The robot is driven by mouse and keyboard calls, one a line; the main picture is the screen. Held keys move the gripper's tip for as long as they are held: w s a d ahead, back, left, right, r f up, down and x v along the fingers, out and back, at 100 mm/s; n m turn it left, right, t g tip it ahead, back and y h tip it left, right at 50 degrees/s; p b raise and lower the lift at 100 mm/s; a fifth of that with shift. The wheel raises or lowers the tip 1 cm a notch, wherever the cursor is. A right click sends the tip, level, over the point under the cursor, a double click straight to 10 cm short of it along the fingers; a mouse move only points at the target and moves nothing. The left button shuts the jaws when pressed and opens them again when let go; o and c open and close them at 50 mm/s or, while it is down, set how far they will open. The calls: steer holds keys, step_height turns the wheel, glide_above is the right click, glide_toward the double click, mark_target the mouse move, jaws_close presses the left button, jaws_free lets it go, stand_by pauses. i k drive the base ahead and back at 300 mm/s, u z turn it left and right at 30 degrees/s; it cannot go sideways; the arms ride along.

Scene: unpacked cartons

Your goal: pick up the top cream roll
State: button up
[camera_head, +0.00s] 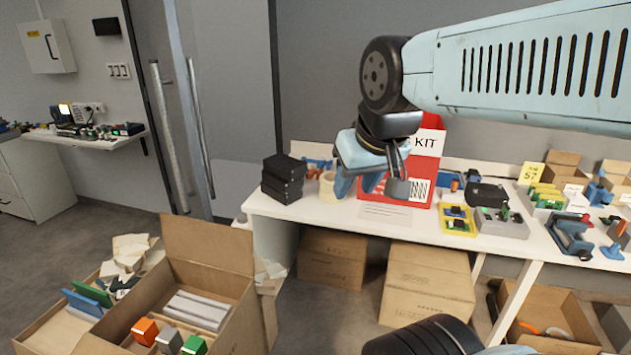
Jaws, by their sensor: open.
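A cream roll (327,187) stands near the left end of the white workbench (290,210), just right of the black boxes. It looks like a short stack, but I cannot tell how many rolls there are.
Black boxes (283,180) are stacked left of the roll. A red KIT box (427,150) stands behind my gripper. A yellow tray (457,220) and grey tray (502,226) lie to the right. Closed cartons (425,290) sit below; an open carton (215,245) stands front left.

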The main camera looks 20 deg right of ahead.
mark_target(326, 181)
steer(key=i, duration=0.95)
steer(key=z, duration=0.05)
